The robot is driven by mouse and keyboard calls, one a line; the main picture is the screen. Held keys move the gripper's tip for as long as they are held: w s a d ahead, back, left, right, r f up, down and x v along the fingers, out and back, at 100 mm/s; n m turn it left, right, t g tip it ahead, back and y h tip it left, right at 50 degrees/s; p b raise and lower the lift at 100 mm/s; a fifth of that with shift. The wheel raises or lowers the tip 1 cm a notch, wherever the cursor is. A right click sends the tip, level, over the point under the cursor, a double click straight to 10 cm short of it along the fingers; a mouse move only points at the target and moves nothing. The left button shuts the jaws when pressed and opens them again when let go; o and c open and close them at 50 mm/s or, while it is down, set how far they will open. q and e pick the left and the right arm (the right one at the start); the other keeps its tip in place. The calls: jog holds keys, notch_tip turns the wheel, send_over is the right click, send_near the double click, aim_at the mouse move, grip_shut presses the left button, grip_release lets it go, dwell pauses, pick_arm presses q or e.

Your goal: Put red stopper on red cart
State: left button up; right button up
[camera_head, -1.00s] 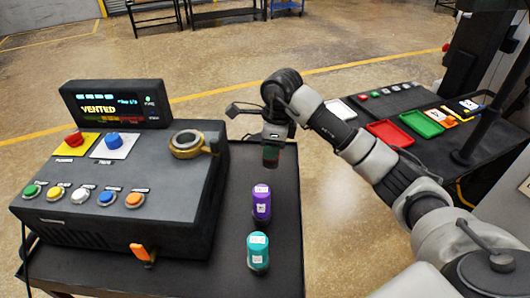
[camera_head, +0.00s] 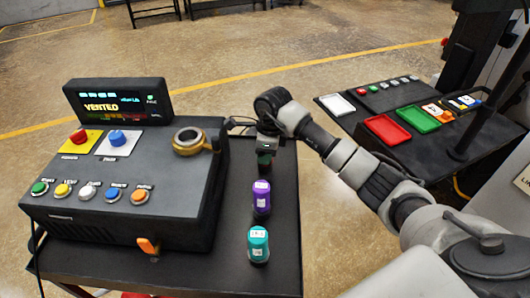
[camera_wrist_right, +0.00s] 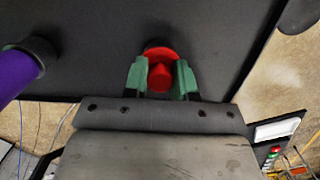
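The red stopper (camera_wrist_right: 160,72) stands between the green fingers of my right gripper (camera_wrist_right: 161,80) in the right wrist view. The fingers sit close on both sides; I cannot tell whether they press on it. In the head view, my right gripper (camera_head: 265,158) is low over the far end of the stopper row and mostly hides the red stopper. A purple stopper (camera_head: 261,200) and a teal stopper (camera_head: 258,247) stand nearer on the same dark top (camera_head: 283,215). Red frame parts (camera_head: 135,295) show under this top; I cannot tell whether this is the red cart. My left gripper is out of view.
The furnace control box (camera_head: 120,215) with display and buttons stands left of the stoppers. The purple stopper also shows in the wrist view (camera_wrist_right: 18,72). A second dark table (camera_head: 400,160) at right holds red, green and white trays. Floor lies between them.

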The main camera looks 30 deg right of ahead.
jog(key=o, duration=0.4)
jog(key=shift+o, duration=0.2)
jog(key=shift+r+p, duration=0.2)
jog(key=shift+p, duration=0.1)
notch_tip(320, 180, up, 12)
jog(key=d+b, duration=0.1)
jog(key=b, duration=0.3)
jog(key=shift+s+d+b, duration=0.15)
jog(key=shift+s+b, duration=0.15)
jog(key=shift+s, duration=0.1)
jog(key=shift+f, duration=0.15)
